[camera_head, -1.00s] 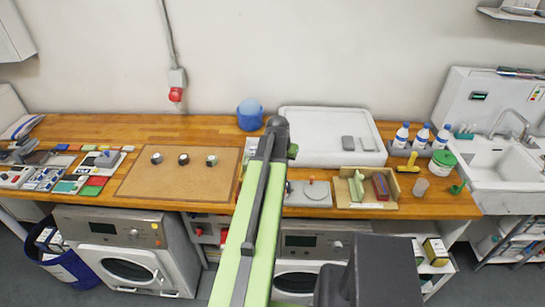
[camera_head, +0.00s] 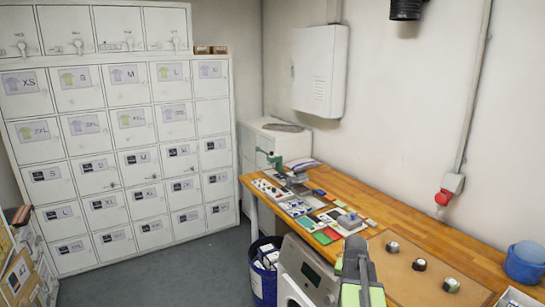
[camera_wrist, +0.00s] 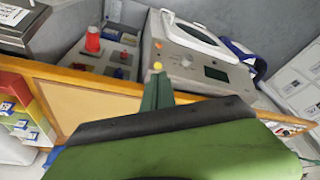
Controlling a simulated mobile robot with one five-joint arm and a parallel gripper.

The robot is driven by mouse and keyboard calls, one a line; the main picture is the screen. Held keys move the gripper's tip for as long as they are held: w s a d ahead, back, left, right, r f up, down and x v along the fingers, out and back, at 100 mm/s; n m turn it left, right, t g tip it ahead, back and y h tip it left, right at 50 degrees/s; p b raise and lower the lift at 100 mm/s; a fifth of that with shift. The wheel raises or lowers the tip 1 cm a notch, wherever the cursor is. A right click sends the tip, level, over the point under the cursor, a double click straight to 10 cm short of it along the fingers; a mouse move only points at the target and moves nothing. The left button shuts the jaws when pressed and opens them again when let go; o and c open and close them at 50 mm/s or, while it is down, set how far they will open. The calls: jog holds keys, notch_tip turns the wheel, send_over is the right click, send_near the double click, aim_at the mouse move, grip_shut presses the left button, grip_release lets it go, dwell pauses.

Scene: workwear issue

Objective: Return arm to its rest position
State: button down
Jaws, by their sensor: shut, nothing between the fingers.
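My arm (camera_head: 362,285) shows at the bottom of the head view, light green with a dark rounded joint at its top, in front of the wooden bench. My gripper (camera_wrist: 157,90) shows in the wrist view as dark green fingers held together beyond a green body with a dark band. It is shut and holds nothing. The gripper itself cannot be made out in the head view.
The wooden bench (camera_head: 430,235) carries a brown mat (camera_head: 410,275) with knobs, small coloured cards and a blue tub (camera_head: 524,262). A locker wall (camera_head: 115,150) stands left. Grey floor lies open.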

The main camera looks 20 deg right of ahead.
jog(key=w+a+f+n+y+b, duration=0.1)
jog(key=w+a+f+n+b, duration=0.15)
jog(key=a, duration=1.25)
jog(key=w+a+f+n+y+b, duration=0.15)
jog(key=w+a+f+n, duration=0.25)
jog(key=a, duration=1)
jog(key=s+a+n+g+b, duration=0.1)
jog(key=s+a+n+g, duration=0.1)
jog(key=s+a, duration=0.4)
jog(key=a+n, duration=0.1)
jog(key=a, duration=0.2)
jog(key=shift+a+f, duration=0.3)
jog(key=shift+a, duration=0.1)
jog(key=shift+s+d, duration=0.1)
